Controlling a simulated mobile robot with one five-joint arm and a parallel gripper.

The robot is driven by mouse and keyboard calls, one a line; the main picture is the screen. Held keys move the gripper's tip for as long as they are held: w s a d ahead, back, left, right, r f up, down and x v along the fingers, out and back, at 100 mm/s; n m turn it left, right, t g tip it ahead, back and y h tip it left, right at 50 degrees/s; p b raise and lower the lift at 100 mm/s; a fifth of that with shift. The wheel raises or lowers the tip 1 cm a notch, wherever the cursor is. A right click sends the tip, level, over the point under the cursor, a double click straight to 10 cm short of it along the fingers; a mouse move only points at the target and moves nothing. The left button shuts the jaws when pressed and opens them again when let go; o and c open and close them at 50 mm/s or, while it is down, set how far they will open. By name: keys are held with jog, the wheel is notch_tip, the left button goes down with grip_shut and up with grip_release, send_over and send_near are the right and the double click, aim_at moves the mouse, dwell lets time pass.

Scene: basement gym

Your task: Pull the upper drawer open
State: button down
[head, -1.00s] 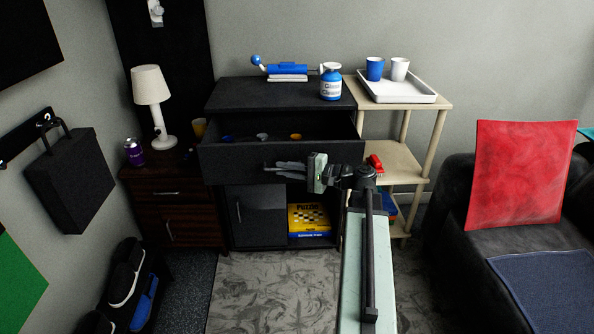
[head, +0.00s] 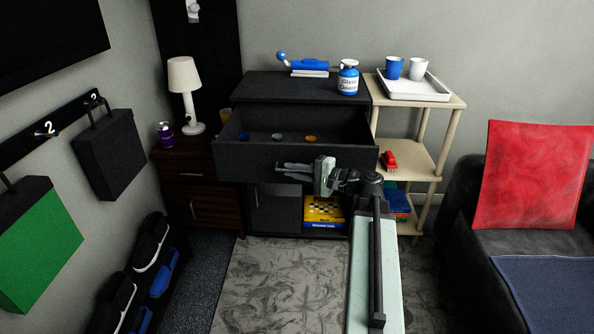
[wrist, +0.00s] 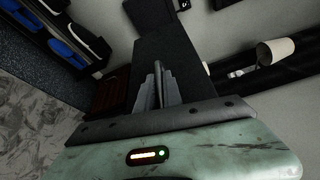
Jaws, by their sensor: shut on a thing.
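The upper drawer (head: 240,158) of the black cabinet (head: 283,86) stands well out, with its inside showing from above. A few small bowl-like items, blue, pale and orange (head: 310,138), lie in it. My gripper (head: 279,166) is at the middle of the drawer front, its fingers closed on the drawer's handle, which they largely hide.
A lamp (head: 186,88) and a purple can (head: 166,133) are on the nightstand at left. A shelf with a white tray (head: 436,93) and a dark armchair are at right. Patterned rug (head: 275,285) lies in front.

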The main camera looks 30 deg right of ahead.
jog(key=c, duration=1.5)
grip_release()
jog(key=shift+d, duration=0.1)
jog(key=shift+s+d, duration=0.25)
jog(key=shift+s, duration=0.1)
jog(key=v, duration=0.7)
jog(key=shift+p, duration=0.3)
